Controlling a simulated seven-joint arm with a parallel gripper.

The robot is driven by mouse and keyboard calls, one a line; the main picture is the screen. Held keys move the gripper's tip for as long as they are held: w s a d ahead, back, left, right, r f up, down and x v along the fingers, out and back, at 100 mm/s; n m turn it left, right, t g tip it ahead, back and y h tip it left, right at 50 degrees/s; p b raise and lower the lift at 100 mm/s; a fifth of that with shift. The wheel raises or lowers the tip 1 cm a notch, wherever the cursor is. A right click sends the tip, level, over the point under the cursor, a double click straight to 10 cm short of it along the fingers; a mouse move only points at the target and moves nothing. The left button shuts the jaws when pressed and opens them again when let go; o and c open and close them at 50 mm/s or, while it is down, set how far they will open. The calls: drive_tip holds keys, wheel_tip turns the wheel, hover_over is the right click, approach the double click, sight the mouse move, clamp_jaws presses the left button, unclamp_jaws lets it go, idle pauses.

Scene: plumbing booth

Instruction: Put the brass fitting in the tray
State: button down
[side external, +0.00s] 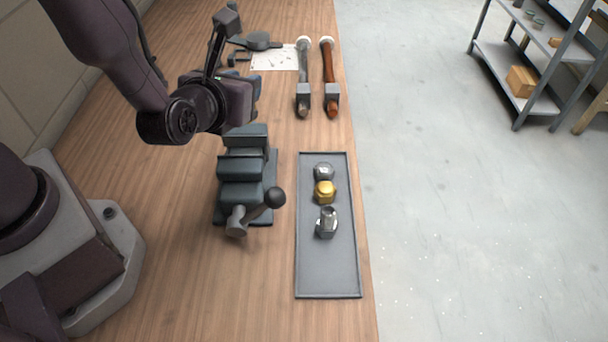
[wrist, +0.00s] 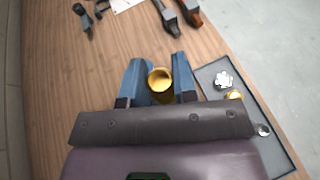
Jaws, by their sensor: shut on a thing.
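My gripper (wrist: 159,78) is shut on a brass fitting (wrist: 160,84), a round gold piece with an open top, held between the two blue fingers. In the side view my gripper (side external: 252,88) is above the bench, just behind the vise; the held fitting cannot be made out there. The grey tray (side external: 325,270) lies on the bench to the right of the gripper, and its edge also shows in the wrist view (wrist: 279,160).
A dark vise (side external: 240,191) with a ball-ended handle stands left of the tray. Two pipe wrenches, one grey (side external: 304,72) and one orange-brown (side external: 328,70), lie behind the tray. A paper sheet (side external: 275,59) lies further back. The tray's front part is bare.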

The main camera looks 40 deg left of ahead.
drive_tip(key=d+f+m+t+h, duration=0.1)
drive_tip(key=d+m+h, duration=0.2)
drive_tip(key=d, duration=0.3)
drive_tip(key=d+f+m+h, duration=0.2)
drive_tip(key=d+h, duration=0.1)
drive_tip(key=d, duration=0.2)
drive_tip(key=m+h, duration=0.5)
hover_over(327, 261)
wheel_tip(327, 261, down, 8)
drive_tip(key=shift+n+g, duration=0.3)
drive_tip(key=shift+d+f, duration=0.1)
drive_tip(key=shift+f, duration=2.2)
drive_tip(key=shift+f, duration=0.1)
drive_tip(key=c, duration=0.9)
unclamp_jaws()
